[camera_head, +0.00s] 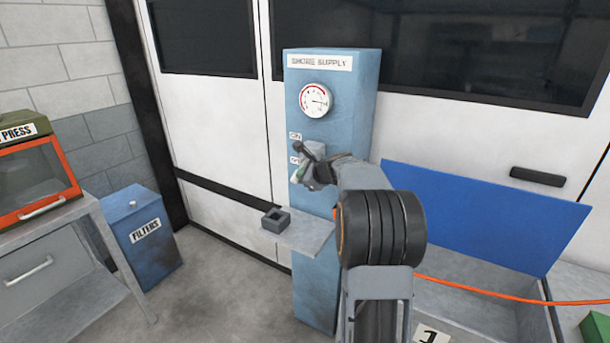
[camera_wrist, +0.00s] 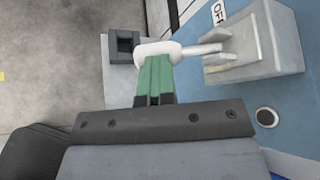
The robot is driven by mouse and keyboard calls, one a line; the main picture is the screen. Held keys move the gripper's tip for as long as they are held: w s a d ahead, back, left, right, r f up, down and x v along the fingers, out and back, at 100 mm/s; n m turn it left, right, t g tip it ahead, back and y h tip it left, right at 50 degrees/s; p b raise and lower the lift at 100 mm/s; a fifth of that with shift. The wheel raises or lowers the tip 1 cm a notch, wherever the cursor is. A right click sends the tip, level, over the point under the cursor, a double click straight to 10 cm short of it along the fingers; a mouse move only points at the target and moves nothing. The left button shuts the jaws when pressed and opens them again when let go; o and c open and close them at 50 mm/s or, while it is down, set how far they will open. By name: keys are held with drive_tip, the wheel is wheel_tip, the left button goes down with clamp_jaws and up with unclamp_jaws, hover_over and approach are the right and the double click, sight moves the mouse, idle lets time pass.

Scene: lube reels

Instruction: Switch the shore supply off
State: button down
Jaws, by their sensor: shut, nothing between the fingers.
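The blue shore supply cabinet (camera_head: 340,100) stands mid-picture in the head view, with a round gauge and ON and OFF labels. In the wrist view a grey switch box (camera_wrist: 262,45) is fixed to its blue face, beside the OFF label (camera_wrist: 217,12). A pale lever (camera_wrist: 205,49) sticks out of its slot and ends in a white rounded knob (camera_wrist: 157,48). My gripper (camera_wrist: 155,70) is shut with its green fingertips together, right at the knob; I cannot tell whether they touch. In the head view my gripper (camera_head: 299,175) partly hides the switch.
A small grey shelf (camera_head: 308,236) juts from the cabinet below, with a dark square holder (camera_head: 275,219) on it. A blue panel (camera_head: 480,215) and an orange hose (camera_head: 500,296) are at right. A filters bin (camera_head: 140,240) and press bench stand at left.

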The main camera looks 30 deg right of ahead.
drive_tip(key=v, duration=1.4)
drive_tip(key=shift+w+r, duration=0.15)
drive_tip(key=shift+r, duration=0.1)
